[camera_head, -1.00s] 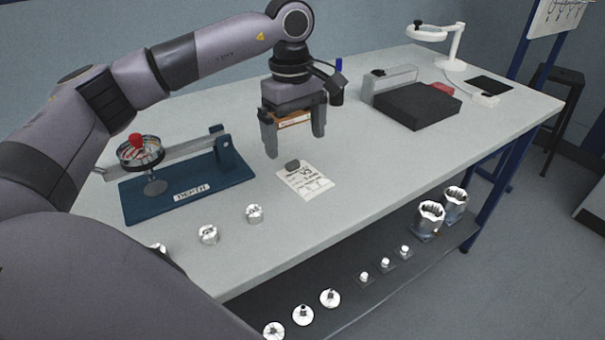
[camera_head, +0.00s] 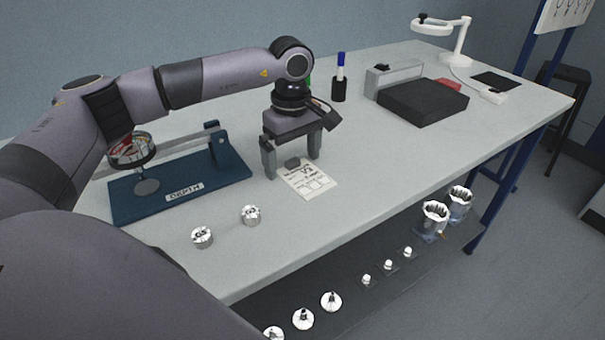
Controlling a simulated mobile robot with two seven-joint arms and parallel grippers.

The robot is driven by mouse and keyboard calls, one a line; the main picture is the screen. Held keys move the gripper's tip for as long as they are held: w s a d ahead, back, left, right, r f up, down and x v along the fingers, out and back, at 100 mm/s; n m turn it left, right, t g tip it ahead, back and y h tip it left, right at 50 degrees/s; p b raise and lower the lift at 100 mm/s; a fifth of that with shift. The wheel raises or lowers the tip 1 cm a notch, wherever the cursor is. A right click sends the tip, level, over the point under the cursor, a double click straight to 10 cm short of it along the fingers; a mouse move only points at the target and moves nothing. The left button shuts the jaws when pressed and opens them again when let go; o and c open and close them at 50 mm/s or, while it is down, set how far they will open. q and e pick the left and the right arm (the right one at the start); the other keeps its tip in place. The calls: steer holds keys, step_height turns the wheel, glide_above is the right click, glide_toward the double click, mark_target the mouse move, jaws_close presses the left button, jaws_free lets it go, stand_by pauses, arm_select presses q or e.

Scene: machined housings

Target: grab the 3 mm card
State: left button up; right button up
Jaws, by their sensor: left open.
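A white card or sheet (camera_head: 311,182) with dark print lies flat on the bench, a small dark grey block (camera_head: 292,162) at its upper left corner. The print is too small to read surely, so I cannot tell whether it is the 3 mm card. My left gripper (camera_head: 291,162) points down with its fingers apart, close above the sheet's back edge, with the grey block showing between the fingertips. I see nothing held. Whatever lies directly behind the gripper's body is hidden. My right gripper is not in view.
A blue depth stand (camera_head: 236,172) with a dial is to the left. Two metal caps (camera_head: 202,237) (camera_head: 251,215) lie in front. A pen cup (camera_head: 339,90), a black block (camera_head: 424,102) and a white lamp (camera_head: 462,40) stand behind. The bench right of the sheet is clear.

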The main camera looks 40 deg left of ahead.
arm_select(q)
steer(key=c, duration=1)
steer(key=shift+r, duration=0.1)
